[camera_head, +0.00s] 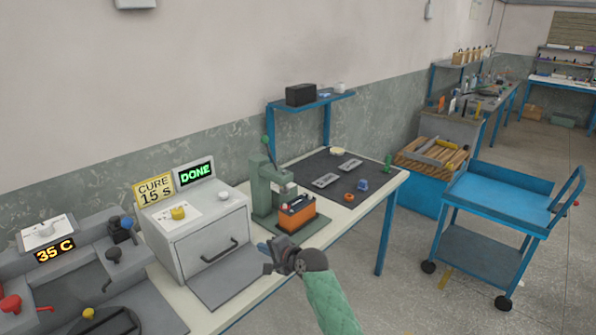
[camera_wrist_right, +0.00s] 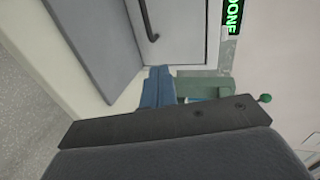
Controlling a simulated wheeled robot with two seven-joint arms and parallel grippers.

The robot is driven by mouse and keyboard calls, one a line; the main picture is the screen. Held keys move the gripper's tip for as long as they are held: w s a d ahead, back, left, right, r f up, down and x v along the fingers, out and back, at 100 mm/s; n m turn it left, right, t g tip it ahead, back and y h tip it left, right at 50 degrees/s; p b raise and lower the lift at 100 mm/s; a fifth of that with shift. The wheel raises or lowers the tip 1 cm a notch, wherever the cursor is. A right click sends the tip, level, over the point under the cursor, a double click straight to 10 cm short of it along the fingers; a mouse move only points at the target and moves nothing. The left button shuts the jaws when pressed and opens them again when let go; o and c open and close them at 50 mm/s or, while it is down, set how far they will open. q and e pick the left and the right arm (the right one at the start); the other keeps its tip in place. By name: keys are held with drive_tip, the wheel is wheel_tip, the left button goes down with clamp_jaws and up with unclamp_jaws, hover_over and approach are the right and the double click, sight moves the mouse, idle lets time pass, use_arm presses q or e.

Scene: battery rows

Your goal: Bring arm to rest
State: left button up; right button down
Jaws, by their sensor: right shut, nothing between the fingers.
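My right gripper (camera_head: 268,251) is in front of the bench, near the front edge, between the grey cure oven (camera_head: 200,235) and the orange and black battery (camera_head: 297,213). Its blue fingers (camera_wrist_right: 158,90) are together with nothing between them, and it touches nothing that I can see. The battery stands under a green press (camera_head: 267,190). In the right wrist view the oven door and the green DONE display (camera_wrist_right: 233,15) show beyond the fingers. My left gripper is not in view.
A dark mat (camera_head: 335,172) with small parts lies right of the press. A grey machine reading 35 C (camera_head: 55,250) is at the left. A blue cart (camera_head: 500,195) stands on the floor at the right. Floor is free between bench and cart.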

drive_tip(key=d+f+n+h, duration=0.5)
drive_tip(key=d+n, duration=0.5)
drive_tip(key=s+d+f+g+h, duration=0.1)
drive_tip(key=s+d+f+h, duration=0.1)
drive_tip(key=s+d+f, duration=0.55)
drive_tip(key=s+d+f+g+h, duration=0.15)
drive_tip(key=s+d+f, duration=0.3)
drive_tip(key=f, duration=0.55)
drive_tip(key=s+d+f+g, duration=0.1)
drive_tip(key=s+d+f, duration=0.2)
drive_tip(key=s+f, duration=0.4)
drive_tip(key=s+d+f+g+h, duration=0.1)
drive_tip(key=s+d+f, duration=0.3)
drive_tip(key=s, duration=1.3)
drive_tip(key=s+d+f+g+h, duration=0.1)
drive_tip(key=s+d+f+g, duration=0.2)
drive_tip(key=s+f, duration=0.8)
drive_tip(key=shift+s+d+f+m, duration=0.2)
drive_tip(key=shift+s+f+m, duration=0.15)
drive_tip(key=shift+s, duration=0.55)
